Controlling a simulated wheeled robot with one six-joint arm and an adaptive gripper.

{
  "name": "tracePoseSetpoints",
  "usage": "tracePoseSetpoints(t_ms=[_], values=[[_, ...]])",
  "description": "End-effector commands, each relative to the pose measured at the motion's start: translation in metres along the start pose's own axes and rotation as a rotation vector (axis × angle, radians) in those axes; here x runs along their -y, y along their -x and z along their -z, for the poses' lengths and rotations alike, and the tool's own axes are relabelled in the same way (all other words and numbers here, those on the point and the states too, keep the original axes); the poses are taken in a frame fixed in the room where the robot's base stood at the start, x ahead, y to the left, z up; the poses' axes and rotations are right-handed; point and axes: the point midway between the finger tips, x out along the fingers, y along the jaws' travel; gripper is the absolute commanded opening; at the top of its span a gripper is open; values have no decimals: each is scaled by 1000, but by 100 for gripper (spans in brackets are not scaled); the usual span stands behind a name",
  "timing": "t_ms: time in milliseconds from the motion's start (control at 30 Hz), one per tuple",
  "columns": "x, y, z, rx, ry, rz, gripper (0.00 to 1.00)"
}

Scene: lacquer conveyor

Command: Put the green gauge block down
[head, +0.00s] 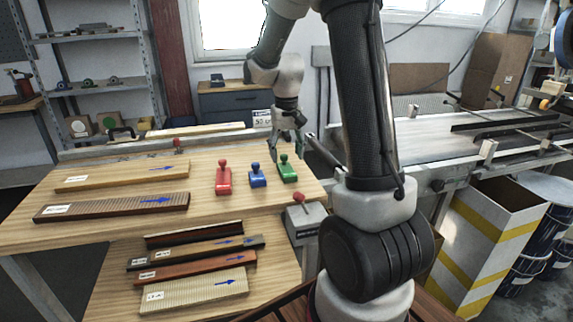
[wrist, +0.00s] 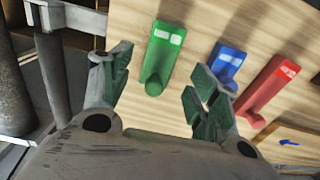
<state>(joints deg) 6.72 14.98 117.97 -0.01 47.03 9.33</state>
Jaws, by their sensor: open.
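The green gauge block (head: 288,174), with a round knob on top, stands on the wooden table top (head: 120,167) near its right end. It also shows in the wrist view (wrist: 160,55), lying ahead of and between my fingers. My gripper (head: 288,146) is just above and behind the block in the head view. In the wrist view my gripper (wrist: 155,90) has its two fingers spread wide with nothing held between them. The block appears to rest on the table, apart from the fingers.
A blue block (head: 257,176) and a red block (head: 223,178) stand left of the green one. Labelled wooden strips (head: 115,207) with blue arrows lie further left. A conveyor (head: 450,140) runs at the right. A small box with a red knob (head: 304,217) sits below the table's right end.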

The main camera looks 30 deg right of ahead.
Motion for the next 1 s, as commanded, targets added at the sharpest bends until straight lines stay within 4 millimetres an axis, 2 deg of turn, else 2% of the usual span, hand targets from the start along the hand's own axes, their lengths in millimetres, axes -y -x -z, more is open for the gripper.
tracePoseSetpoints(t_ms=[33, 200, 367, 467, 567, 733, 900, 1000], values=[[0, 13, 1, -5, 0, 1, 60], [0, 46, 1, -3, 0, 1, 60], [0, 64, 0, -2, 1, 0, 60], [1, 78, -10, -18, 12, 3, 60], [2, 100, -37, -61, 41, 10, 60], [-1, 139, -116, -174, 124, 28, 60], [-8, 148, -190, -281, 205, 43, 60], [-12, 143, -219, -327, 241, 49, 60]])
